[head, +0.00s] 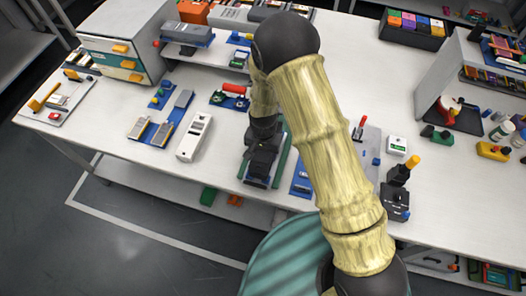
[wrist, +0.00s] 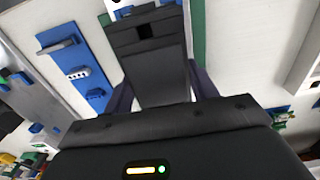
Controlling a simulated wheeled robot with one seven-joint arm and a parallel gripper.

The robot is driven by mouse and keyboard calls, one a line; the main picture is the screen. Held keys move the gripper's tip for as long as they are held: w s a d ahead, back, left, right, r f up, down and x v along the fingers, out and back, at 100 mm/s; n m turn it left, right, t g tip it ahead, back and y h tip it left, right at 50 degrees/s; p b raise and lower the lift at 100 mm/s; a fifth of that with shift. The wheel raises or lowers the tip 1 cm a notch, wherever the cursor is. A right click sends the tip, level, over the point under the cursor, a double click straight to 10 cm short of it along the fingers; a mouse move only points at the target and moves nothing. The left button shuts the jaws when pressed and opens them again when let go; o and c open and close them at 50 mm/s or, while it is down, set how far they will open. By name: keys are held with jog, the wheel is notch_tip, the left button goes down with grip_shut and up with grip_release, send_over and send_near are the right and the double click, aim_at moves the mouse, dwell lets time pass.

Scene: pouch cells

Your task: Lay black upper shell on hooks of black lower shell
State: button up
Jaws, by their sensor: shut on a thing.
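My gripper (head: 263,146) points down over the work spot in the middle of the table in the head view. In the wrist view my gripper (wrist: 162,92) has its dark fingers on both sides of a black, flat, boxy piece, which I take to be the black upper shell (wrist: 160,72). A small dark slot shows near its far end. In the head view the black shell (head: 258,168) shows below my gripper, between green strips. I cannot tell the black lower shell or its hooks apart from it; they are hidden or merge with it. Contact between the shells cannot be judged.
Green strips (head: 282,160) flank the work spot. A white device (head: 195,138) lies to its left, and a blue holder (head: 301,180) lies close on its right. A black device with an orange knob (head: 397,190) stands further right. Bare table lies at front left.

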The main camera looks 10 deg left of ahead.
jog(key=shift+f+b, duration=0.8)
jog(key=shift+f, duration=0.3)
jog(key=o, duration=1.1)
jog(key=shift+c, duration=0.2)
jog(key=shift+r, duration=0.1)
notch_tip(320, 180, up, 17)
jog(key=b, duration=0.2)
jog(key=shift+r, duration=0.15)
